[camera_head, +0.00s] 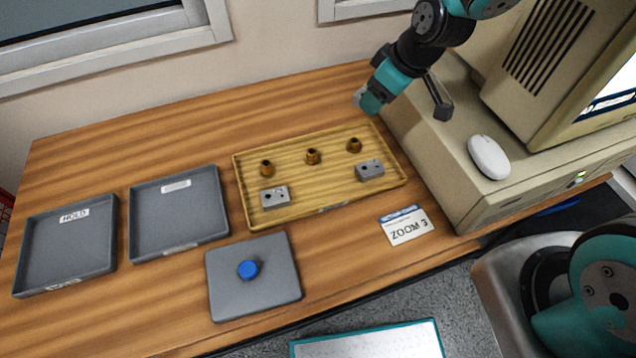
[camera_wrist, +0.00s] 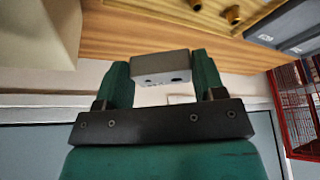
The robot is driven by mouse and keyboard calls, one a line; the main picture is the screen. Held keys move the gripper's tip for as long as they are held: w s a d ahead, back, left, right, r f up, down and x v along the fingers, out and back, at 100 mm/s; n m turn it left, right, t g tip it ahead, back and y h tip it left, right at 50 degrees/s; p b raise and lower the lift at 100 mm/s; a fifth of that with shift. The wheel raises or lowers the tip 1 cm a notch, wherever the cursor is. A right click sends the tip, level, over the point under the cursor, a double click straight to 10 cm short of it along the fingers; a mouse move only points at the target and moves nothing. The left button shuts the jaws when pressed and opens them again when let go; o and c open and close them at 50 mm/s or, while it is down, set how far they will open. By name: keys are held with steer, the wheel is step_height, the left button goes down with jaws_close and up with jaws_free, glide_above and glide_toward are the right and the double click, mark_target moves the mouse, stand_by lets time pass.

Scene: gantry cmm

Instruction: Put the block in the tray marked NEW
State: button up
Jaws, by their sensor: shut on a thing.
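My gripper (camera_head: 370,98) is raised over the back of the wooden table, beyond the yellow tray's back right corner. In the wrist view it (camera_wrist: 162,76) is shut on a grey block (camera_wrist: 160,64) with dark holes, one finger on each side. In the head view the held block (camera_head: 359,97) is partly hidden by the fingers. Two dark grey trays stand at the left. The left tray (camera_head: 66,250) reads HOLD. The label on the other tray (camera_head: 178,222) is too small to read. I see no readable NEW mark. Both trays look empty.
The yellow tray (camera_head: 325,185) holds two similar grey blocks (camera_head: 275,196) (camera_head: 369,169) and three brass fittings (camera_head: 312,156). A grey plate (camera_head: 280,287) with a blue knob (camera_head: 249,269) lies in front. A ZOOM 3 card (camera_head: 407,226) and a beige computer (camera_head: 468,150) are at right.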

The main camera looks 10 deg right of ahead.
mark_target(327, 186)
steer(key=s+a+r+n+g+y+b, duration=0.1)
steer(key=s+a+n+g+b, duration=0.35)
steer(key=a+n+b, duration=0.6)
steer(key=shift+n, duration=0.55)
steer(key=f, duration=0.6)
steer(key=d+f+p, duration=0.1)
steer(key=f, duration=1.2)
steer(key=shift+s+d+f, duration=0.15)
steer(key=shift+s+d, duration=0.05)
steer(key=shift+f, duration=0.15)
steer(key=o, duration=1)
steer(key=v, duration=1.2)
steer(key=s+r+m, duration=0.4)
steer(key=s, duration=0.2)
steer(key=s+r+m, duration=0.4)
steer(key=s, duration=0.3)
steer(key=s+d+r+m+t+p, duration=0.1)
steer(key=s+r+m, duration=0.3)
steer(key=s+m, duration=0.1)
steer(key=shift+s, duration=0.9)
